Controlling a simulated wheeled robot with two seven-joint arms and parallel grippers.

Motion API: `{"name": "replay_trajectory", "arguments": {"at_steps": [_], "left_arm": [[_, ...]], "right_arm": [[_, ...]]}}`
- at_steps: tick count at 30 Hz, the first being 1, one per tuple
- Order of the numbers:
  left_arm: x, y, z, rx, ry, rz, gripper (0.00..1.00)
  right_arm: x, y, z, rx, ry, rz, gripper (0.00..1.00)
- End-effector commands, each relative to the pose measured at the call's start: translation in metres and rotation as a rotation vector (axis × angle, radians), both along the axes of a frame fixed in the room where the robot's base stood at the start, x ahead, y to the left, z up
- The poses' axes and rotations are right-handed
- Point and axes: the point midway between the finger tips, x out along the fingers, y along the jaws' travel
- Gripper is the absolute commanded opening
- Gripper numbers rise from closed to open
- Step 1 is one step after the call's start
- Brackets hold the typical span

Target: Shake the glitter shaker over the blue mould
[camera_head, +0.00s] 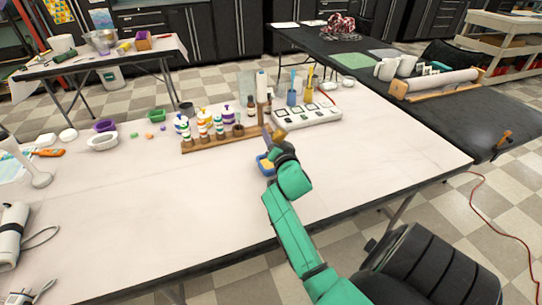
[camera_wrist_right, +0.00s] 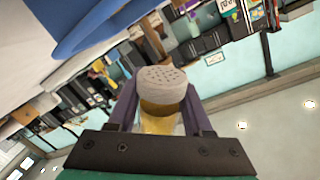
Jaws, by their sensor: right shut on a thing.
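The glitter shaker (camera_head: 280,134) is gold in the head view. In the right wrist view it has an amber body (camera_wrist_right: 159,122) and a pale, perforated cap (camera_wrist_right: 163,88). My right gripper (camera_head: 274,138) is shut on it, with one finger on each side of the body in the right wrist view (camera_wrist_right: 160,112). The blue mould (camera_head: 262,161) sits on the table just below the gripper, partly hidden by my wrist, with yellow inside. A large blue surface, likely the mould, fills the upper left of the wrist view (camera_wrist_right: 95,28). My left gripper is not in view.
A wooden rack (camera_head: 208,143) with several small bottles stands just left of the gripper. A white tray (camera_head: 307,117) and cups with tools are behind it. Purple (camera_head: 104,125) and white moulds lie further left. The front of the white table (camera_head: 180,220) is clear.

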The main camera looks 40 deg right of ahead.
Motion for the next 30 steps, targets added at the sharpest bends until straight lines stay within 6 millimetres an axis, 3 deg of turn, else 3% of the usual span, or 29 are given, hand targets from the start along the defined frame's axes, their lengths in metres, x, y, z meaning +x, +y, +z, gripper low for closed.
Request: {"name": "replay_trajectory", "arguments": {"at_steps": [1,3,6,9,12,17,23,25,30], "left_arm": [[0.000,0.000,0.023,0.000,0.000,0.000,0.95],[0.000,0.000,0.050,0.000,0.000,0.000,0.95],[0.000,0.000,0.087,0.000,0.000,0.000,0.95],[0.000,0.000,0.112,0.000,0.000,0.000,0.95],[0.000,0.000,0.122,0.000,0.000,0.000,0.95],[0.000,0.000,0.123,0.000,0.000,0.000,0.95],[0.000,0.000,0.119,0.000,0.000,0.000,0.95],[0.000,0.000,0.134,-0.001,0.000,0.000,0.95],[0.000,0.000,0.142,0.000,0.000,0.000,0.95]], "right_arm": [[0.001,-0.001,0.014,0.071,-0.019,0.008,0.01],[0.001,-0.001,0.021,0.238,-0.073,0.023,0.01],[0.000,-0.002,0.028,0.523,-0.167,0.028,0.01],[-0.003,-0.004,0.029,0.770,-0.257,0.016,0.01],[-0.006,-0.006,0.026,0.921,-0.318,0.001,0.01],[-0.006,-0.005,0.028,1.091,-0.382,-0.004,0.01],[-0.004,0.002,0.060,1.590,-0.557,0.001,0.01],[-0.006,-0.004,0.076,1.747,-0.610,-0.003,0.01],[-0.011,-0.019,0.091,2.105,-0.736,-0.003,0.01]]}}
